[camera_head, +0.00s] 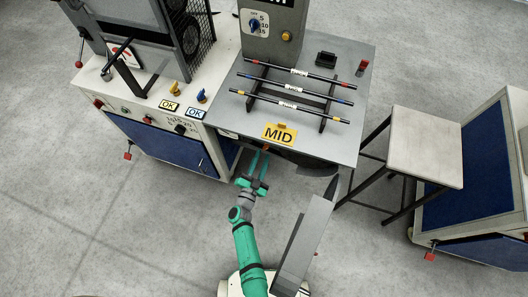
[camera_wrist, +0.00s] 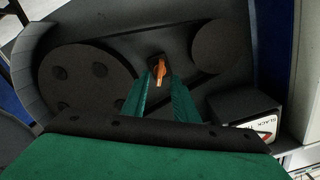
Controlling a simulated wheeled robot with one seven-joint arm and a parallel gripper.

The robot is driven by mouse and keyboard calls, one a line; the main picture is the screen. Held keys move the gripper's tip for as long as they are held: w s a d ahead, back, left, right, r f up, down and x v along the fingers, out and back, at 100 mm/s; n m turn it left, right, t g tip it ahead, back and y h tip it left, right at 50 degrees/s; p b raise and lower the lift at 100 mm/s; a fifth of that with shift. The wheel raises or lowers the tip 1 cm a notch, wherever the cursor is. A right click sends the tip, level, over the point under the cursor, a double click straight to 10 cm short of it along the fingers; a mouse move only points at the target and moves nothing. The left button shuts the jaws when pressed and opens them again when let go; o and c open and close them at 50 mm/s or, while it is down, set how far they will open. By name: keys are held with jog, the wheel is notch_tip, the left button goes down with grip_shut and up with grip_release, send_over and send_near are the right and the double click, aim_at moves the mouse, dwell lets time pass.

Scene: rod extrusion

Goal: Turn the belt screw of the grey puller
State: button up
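The grey puller shows in the head view as a grey-topped bench (camera_head: 345,110) with a yellow MID sign. In the wrist view, an orange screw handle (camera_wrist: 160,70) sits on a small dark plate between a large dark pulley with holes (camera_wrist: 85,78) and a smaller pulley (camera_wrist: 219,46). I take this handle to be the belt screw. My gripper (camera_wrist: 160,80) points at the handle, with one green finger on each side and a gap between the tips. I cannot tell whether the tips touch the handle. In the head view my gripper (camera_head: 261,155) is below the bench's front edge.
A dark box with a label (camera_wrist: 245,112) stands right of the fingers in the wrist view. A stool (camera_head: 425,150) stands right of the bench. A white and blue cabinet (camera_head: 165,140) adjoins it on the left. Striped rods (camera_head: 290,88) lie on a rack on top.

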aim_at(265, 149)
jog(key=shift+x, duration=1.65)
grip_shut()
jog(key=shift+m, duration=2.8)
grip_release()
